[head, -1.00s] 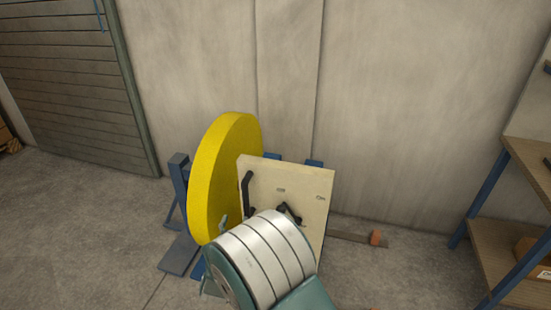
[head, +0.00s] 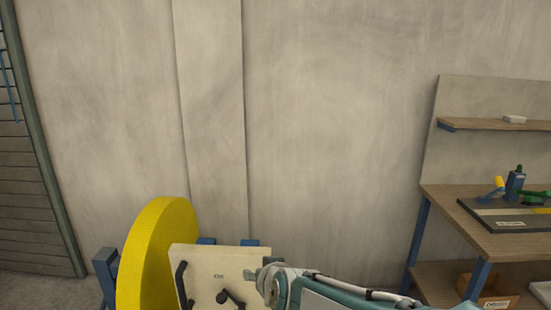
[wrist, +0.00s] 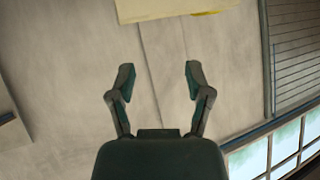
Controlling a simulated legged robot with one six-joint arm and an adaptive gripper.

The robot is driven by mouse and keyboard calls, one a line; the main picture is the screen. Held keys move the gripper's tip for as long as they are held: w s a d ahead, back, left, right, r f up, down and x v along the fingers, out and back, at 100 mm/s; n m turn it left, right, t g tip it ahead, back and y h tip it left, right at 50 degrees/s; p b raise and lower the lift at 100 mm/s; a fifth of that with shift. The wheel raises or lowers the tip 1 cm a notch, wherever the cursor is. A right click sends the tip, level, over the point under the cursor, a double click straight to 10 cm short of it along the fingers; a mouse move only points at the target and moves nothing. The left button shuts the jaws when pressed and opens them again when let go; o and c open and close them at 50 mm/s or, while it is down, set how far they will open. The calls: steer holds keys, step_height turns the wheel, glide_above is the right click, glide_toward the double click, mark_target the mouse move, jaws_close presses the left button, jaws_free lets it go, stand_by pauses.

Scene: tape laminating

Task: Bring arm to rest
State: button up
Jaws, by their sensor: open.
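My gripper (wrist: 159,80) is open and empty in the wrist view, its two fingers spread apart against the pale wall. In the head view my arm reaches in from the bottom, and its end is in front of the right part of a pale board; the fingers do not show there. The board (head: 205,262) has black handles and stands beside a large yellow tape roll (head: 158,255). In the wrist view a pale panel edge (wrist: 165,10), likely the board, shows at the top, beyond the fingertips and apart from them.
A wooden workbench (head: 480,225) with a blue frame stands at the right, with a tape dispenser (head: 514,183) on it. A shelf (head: 490,124) is above and a cardboard box (head: 488,290) below. A slatted door (head: 30,200) is at the left. The wall between is bare.

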steer(key=s+d+m+g+h, duration=0.2)
steer(key=s+d+g+h, duration=0.2)
steer(key=s+d, duration=1.4)
steer(key=s+g, duration=0.1)
steer(key=s, duration=0.2)
steer(key=shift+s+d, duration=0.2)
steer(key=shift+s, duration=0.1)
stand_by(0.3)
